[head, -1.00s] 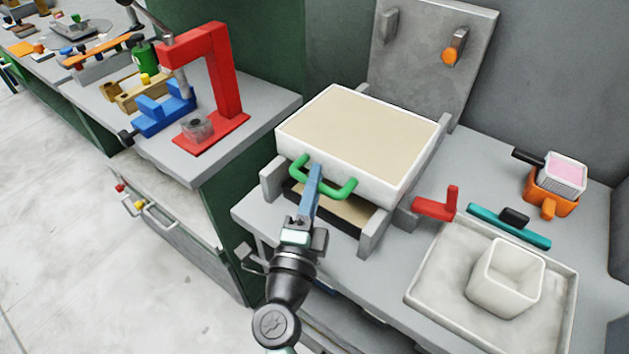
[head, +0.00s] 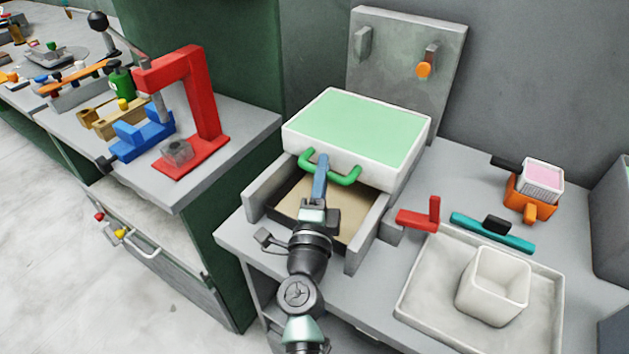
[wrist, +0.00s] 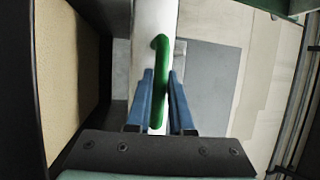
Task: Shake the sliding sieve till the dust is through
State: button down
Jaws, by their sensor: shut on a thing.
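The sliding sieve (head: 345,158) is a white box on grey rails (head: 365,232) in the head view. Its top face (head: 362,122) shows plain pale green, with no beige dust visible on it. Below and in front of it, a tray of beige dust (head: 345,222) lies between the rails. My gripper (head: 321,180) is shut on the sieve's green handle (head: 345,182) at its front. In the wrist view the blue fingers (wrist: 161,100) stand on either side of the green handle (wrist: 161,65). The rear of the dust tray is hidden under the sieve.
A grey panel (head: 395,75) with an orange-knobbed lever stands behind the sieve. To the right are a red bracket (head: 418,216), a teal bar (head: 515,240), an orange holder (head: 528,198) and a shallow tray (head: 420,290) with a white cup. A red press (head: 208,120) stands left.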

jog(key=shift+d+r, duration=0.1)
jog(key=shift+r, duration=0.05)
jog(key=c, duration=1.2)
grip_release()
jog(key=o, duration=0.4)
jog(key=shift+w, duration=0.2)
jog(key=shift+s, duration=0.1)
jog(key=v, duration=1.3)
